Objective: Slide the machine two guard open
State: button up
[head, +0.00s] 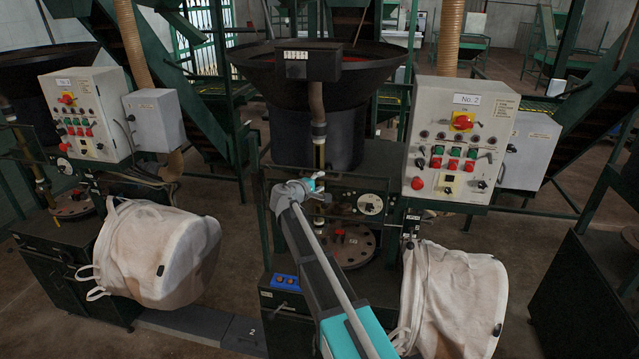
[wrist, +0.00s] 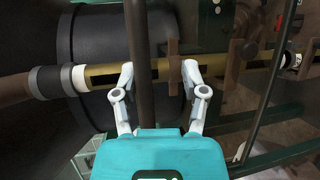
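Machine two, with the "No. 2" control box (head: 460,140), stands right of centre in the head view. My gripper (head: 308,187) is in front of its feed tube, below the black hopper. In the wrist view my gripper (wrist: 158,72) is open, with its two fingers apart. A dark upright bar (wrist: 140,45) runs between the fingers, nearer the left one. I cannot tell whether either finger touches it. A brass tube (wrist: 223,67) with a brown tab (wrist: 174,70) lies behind the fingers. I cannot tell for sure which part is the guard, or its position.
A white bulk bag (head: 450,295) hangs at machine two's right, close to my arm. A round plate (head: 345,243) sits below the tube. Floor shows between the machines.

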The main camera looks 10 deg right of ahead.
jog(key=shift+f+b, duration=10.95)
jog(key=shift+f, duration=0.3)
jog(key=p+v, duration=0.2)
jog(key=v, duration=1)
jog(key=shift+r+p, duration=0.35)
jog(key=shift+p, duration=0.05)
jog(key=shift+d, duration=0.1)
